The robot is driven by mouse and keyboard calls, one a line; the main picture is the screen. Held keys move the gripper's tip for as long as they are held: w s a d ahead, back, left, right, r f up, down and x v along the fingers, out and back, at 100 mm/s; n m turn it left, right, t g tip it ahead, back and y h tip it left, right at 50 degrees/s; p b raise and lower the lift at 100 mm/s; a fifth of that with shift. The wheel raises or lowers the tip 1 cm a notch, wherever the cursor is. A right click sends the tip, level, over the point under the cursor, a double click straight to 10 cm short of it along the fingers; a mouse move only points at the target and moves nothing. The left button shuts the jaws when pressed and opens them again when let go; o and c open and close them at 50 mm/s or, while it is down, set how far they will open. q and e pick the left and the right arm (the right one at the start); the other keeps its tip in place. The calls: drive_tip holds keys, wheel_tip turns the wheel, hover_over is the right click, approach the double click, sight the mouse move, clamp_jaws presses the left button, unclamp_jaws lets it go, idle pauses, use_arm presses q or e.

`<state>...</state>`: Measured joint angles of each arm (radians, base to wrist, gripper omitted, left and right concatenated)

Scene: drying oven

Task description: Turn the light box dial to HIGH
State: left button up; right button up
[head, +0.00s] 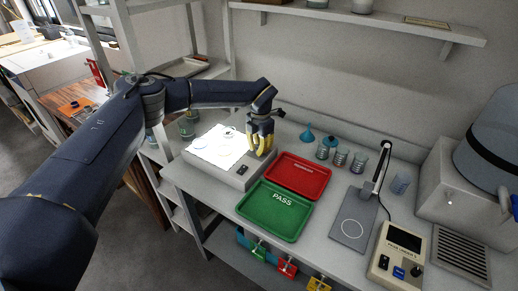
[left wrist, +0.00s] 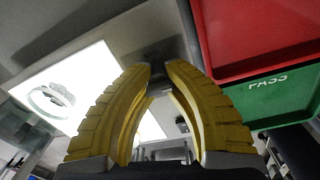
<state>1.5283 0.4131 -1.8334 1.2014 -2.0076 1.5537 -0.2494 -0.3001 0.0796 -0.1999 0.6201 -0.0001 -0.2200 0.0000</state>
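The light box (head: 190,154) sits at the left end of the bench, its white panel (head: 216,146) glowing. The panel also shows in the left wrist view (left wrist: 88,72). My left gripper (head: 260,153), with yellow fingers, points down at the right side of the box, beside the panel. In the left wrist view its fingertips (left wrist: 163,68) come near each other around a small grey part. I cannot tell whether this is the dial or whether the fingers grip it. The dial and its setting are not clearly visible. My right gripper is not in view.
A red tray (head: 322,178) and a green PASS tray (head: 248,207) lie right of the light box. Several small jars (head: 340,158) stand behind. A lamp stand (head: 352,222), a meter (head: 398,252) and a large grey machine (head: 440,175) fill the right side. A shelf (head: 380,25) hangs above.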

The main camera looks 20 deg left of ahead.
use_arm(q)
drive_tip(key=o, duration=0.8)
drive_tip(key=shift+c, duration=0.2)
drive_tip(key=shift+r, duration=0.1)
wheel_tip(320, 180, up, 12)
drive_tip(key=shift+s+d, duration=0.2)
drive_tip(key=shift+d, duration=0.05)
